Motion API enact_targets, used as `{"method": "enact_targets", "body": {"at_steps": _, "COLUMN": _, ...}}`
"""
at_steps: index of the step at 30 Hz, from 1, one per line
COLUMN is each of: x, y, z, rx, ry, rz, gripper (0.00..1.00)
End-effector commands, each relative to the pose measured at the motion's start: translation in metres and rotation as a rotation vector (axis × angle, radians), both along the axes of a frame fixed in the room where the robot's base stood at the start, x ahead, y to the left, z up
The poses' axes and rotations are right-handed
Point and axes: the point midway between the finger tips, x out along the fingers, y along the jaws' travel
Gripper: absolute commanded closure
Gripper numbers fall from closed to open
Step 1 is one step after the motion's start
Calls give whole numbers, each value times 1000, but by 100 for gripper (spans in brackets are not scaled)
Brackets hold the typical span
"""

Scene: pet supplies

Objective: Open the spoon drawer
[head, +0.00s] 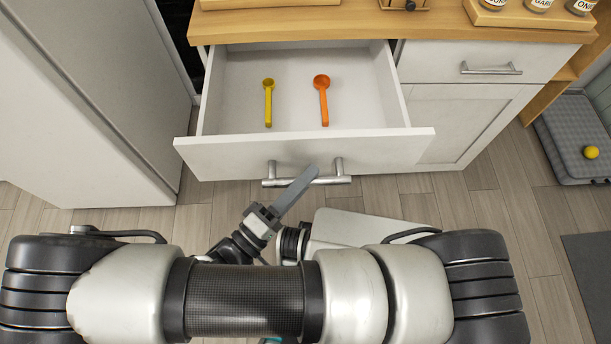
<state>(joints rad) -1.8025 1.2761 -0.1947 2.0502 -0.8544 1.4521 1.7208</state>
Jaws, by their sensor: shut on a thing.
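The white spoon drawer (230,155) stands pulled out from under the wooden counter, with its inside in view. A yellow spoon (268,102) and an orange spoon (322,99) lie apart on its floor. The silver bar handle (333,180) is on the drawer front. My gripper (306,177) is at the handle's middle and is shut on it. One grey finger shows crossing the bar; the other finger is hidden.
A closed drawer with a bar handle (491,69) and a cabinet door (458,119) are at the right. A tall white panel (95,95) stands at the left. A grey pet bed (571,140) with a yellow ball (591,152) lies at the far right. The wooden floor (500,210) between is clear.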

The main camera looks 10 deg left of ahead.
Motion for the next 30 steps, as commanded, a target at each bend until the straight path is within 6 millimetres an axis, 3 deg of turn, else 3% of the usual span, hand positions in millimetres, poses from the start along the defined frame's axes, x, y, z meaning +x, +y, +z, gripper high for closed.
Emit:
{"method": "enact_targets", "body": {"at_steps": 17, "x": 0, "y": 0, "z": 0, "rx": 3, "ry": 0, "rz": -2, "gripper": 100}}
{"method": "enact_targets", "body": {"at_steps": 18, "x": 0, "y": 0, "z": 0, "rx": 3, "ry": 0, "rz": -2, "gripper": 78}}
{"method": "enact_targets", "body": {"at_steps": 21, "x": 0, "y": 0, "z": 0, "rx": 3, "ry": 0, "rz": -2, "gripper": 65}}
{"method": "enact_targets", "body": {"at_steps": 30, "x": 0, "y": 0, "z": 0, "rx": 1, "ry": 0, "rz": -1, "gripper": 65}}
